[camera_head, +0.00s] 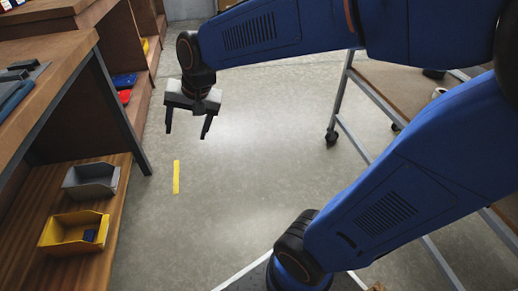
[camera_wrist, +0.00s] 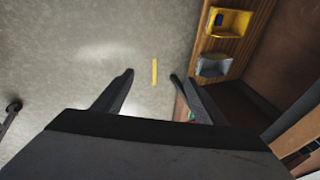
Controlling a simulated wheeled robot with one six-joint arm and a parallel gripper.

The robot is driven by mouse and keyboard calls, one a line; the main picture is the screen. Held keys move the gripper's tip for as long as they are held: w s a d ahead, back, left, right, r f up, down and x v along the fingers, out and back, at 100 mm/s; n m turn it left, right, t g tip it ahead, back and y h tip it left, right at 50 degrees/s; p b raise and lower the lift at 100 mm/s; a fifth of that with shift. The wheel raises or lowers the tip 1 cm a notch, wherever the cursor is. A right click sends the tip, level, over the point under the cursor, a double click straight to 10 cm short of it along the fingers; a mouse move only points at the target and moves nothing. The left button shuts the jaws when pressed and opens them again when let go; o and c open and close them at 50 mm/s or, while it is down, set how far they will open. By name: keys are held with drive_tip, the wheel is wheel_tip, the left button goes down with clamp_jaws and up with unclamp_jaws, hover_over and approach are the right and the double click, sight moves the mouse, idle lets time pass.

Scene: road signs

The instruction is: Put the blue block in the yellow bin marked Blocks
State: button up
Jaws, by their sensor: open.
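The yellow bin (camera_head: 73,236) stands on the low wooden shelf at the lower left in the head view. The small blue block (camera_head: 89,235) lies inside it, toward its right side. In the wrist view the yellow bin (camera_wrist: 236,24) is at the top right, with the blue block (camera_wrist: 219,19) inside. No marking on the bin can be read. My gripper (camera_head: 187,135) hangs over the open floor, beyond and to the right of the bin. Its fingers are apart and empty, and in the wrist view the gripper (camera_wrist: 151,75) has only floor between its fingertips.
A grey bin (camera_head: 91,182) stands just behind the yellow bin on the shelf (camera_head: 110,215). A workbench (camera_head: 45,75) overhangs at the left. A wheeled metal-frame table (camera_head: 350,110) stands at the right. The floor between is clear, with a yellow strip (camera_head: 176,177).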

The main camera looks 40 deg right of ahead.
drive_tip(key=s+d+n+h, duration=0.1)
drive_tip(key=s+d+n, duration=0.2)
drive_tip(key=s+d, duration=0.3)
drive_tip(key=s+d+n+h, duration=0.1)
drive_tip(key=s+d+n, duration=0.2)
drive_tip(key=s, duration=0.9)
drive_tip(key=d, duration=0.2)
drive_tip(key=shift+d+f+t, duration=0.25)
drive_tip(key=shift+d+t, duration=0.1)
drive_tip(key=shift+t, duration=0.05)
